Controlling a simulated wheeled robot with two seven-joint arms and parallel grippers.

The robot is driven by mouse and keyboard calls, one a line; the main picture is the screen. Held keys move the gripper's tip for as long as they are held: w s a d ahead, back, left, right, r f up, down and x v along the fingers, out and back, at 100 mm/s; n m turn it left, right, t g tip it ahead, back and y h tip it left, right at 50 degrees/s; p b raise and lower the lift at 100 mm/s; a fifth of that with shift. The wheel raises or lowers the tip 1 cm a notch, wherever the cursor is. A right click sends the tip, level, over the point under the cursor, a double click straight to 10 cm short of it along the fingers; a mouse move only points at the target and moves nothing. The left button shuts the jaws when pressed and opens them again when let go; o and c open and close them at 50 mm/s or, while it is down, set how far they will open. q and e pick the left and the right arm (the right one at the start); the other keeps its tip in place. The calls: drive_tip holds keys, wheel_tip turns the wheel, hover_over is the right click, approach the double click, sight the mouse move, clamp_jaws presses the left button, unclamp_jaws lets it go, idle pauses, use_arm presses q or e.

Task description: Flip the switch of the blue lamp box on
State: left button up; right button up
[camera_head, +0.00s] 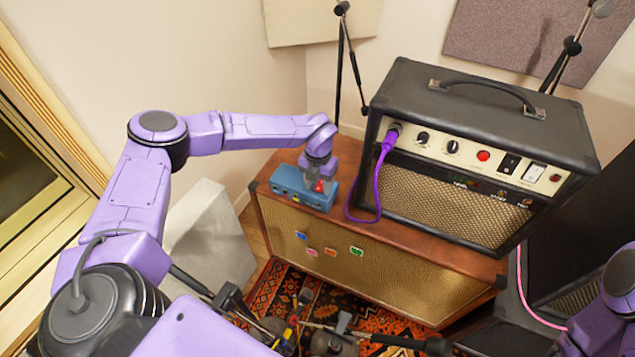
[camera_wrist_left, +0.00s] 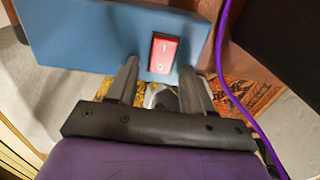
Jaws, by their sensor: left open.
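The blue lamp box (camera_head: 289,182) sits on the left end of the brown cabinet's top. Its red rocker switch (camera_head: 319,186) is on the side facing me. In the left wrist view, the blue box (camera_wrist_left: 95,35) fills the top, and the red switch (camera_wrist_left: 165,53) shows a line mark above and a circle below. I cannot tell which half is pressed in. My left gripper (camera_head: 318,176) is at the box, pointing down near the switch. In the wrist view its fingers (camera_wrist_left: 160,68) are apart, one on each side of the switch, holding nothing. My right gripper is not in view.
A black amplifier (camera_head: 440,190) stands right of the box, with a purple cable (camera_head: 378,175) hanging from its panel to the cabinet top (camera_head: 410,235). A microphone stand (camera_head: 340,65) rises behind. Tools lie on the patterned rug (camera_head: 268,295) below.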

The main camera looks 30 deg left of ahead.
use_arm(q)
clamp_jaws()
drive_tip(key=shift+w+g+b, duration=0.35)
drive_tip(key=shift+g+b, duration=0.3)
drive_tip(key=shift+g, duration=0.45)
drive_tip(key=shift+r+g, duration=0.1)
drive_tip(key=shift+g, duration=0.3)
drive_tip(key=shift+a, duration=0.1)
unclamp_jaws()
drive_tip(key=shift+r, duration=0.1)
drive_tip(key=shift+w, duration=0.1)
